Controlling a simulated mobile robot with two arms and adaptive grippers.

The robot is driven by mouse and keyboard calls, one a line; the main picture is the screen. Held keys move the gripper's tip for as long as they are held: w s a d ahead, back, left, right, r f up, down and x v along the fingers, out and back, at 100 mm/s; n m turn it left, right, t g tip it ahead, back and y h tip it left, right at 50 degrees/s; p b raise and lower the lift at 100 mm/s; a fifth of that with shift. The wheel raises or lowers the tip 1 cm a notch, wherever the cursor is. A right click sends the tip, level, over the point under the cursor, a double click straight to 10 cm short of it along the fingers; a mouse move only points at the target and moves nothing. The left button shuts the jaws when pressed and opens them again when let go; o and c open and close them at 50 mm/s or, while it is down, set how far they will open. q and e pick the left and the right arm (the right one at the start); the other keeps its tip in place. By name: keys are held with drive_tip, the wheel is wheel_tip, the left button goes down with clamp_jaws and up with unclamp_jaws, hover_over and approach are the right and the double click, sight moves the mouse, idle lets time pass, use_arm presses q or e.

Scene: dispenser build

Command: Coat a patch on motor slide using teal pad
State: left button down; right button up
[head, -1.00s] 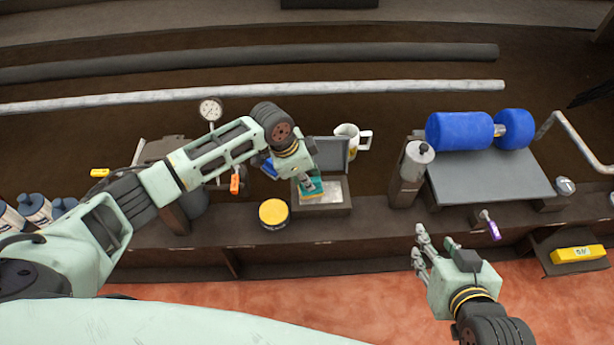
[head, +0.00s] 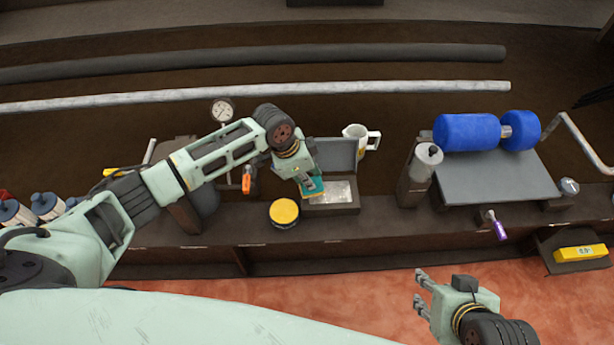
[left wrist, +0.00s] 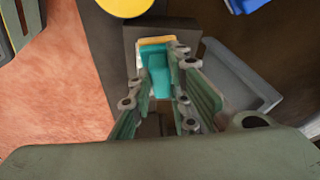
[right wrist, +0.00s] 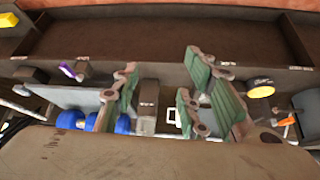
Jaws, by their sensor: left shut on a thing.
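My left gripper (head: 310,184) is shut on the teal pad (head: 316,190), which has a yellowish lower layer. The pad is at the left part of an open shallow tray (head: 345,209) with its grey lid up behind. The left wrist view shows the teal pad (left wrist: 158,72) between the fingers; I cannot tell whether it touches the tray. The motor slide appears to be the grey sloped plate (head: 490,182) at the right, with a blue motor (head: 466,132) on its far end. My right gripper (head: 420,288) is open and empty in front of the bench.
A yellow-topped jar (head: 284,212) stands just left of the tray and a white mug (head: 356,134) behind it. A grey cylinder on a block (head: 427,160) stands between tray and plate. A purple-ended part (head: 499,228) sits at the plate's front edge.

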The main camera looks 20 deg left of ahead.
sight(313, 179)
use_arm(q)
drive_tip(key=shift+f, duration=0.1)
drive_tip(key=shift+r+p, duration=0.75)
drive_tip(key=shift+p, duration=0.35)
use_arm(e)
drive_tip(key=shift+s+d+g, duration=0.65)
drive_tip(key=shift+s+g, duration=0.65)
drive_tip(key=shift+s, duration=1.35)
use_arm(q)
drive_tip(key=shift+r+p, duration=0.55)
drive_tip(key=shift+p, duration=0.15)
drive_tip(key=shift+r+p, duration=0.7)
drive_tip(key=shift+p, duration=0.1)
drive_tip(key=shift+r+p, duration=0.55)
drive_tip(key=shift+p, duration=0.1)
drive_tip(key=shift+r+p, duration=0.55)
drive_tip(key=shift+p, duration=0.2)
use_arm(e)
wheel_tip(313, 179, down, 19)
drive_tip(key=s+g, duration=0.1)
drive_tip(key=shift+a+f+h, duration=0.15)
drive_tip(key=shift+a+h, duration=0.15)
drive_tip(key=shift+a, duration=0.1)
drive_tip(key=shift+s, duration=0.15)
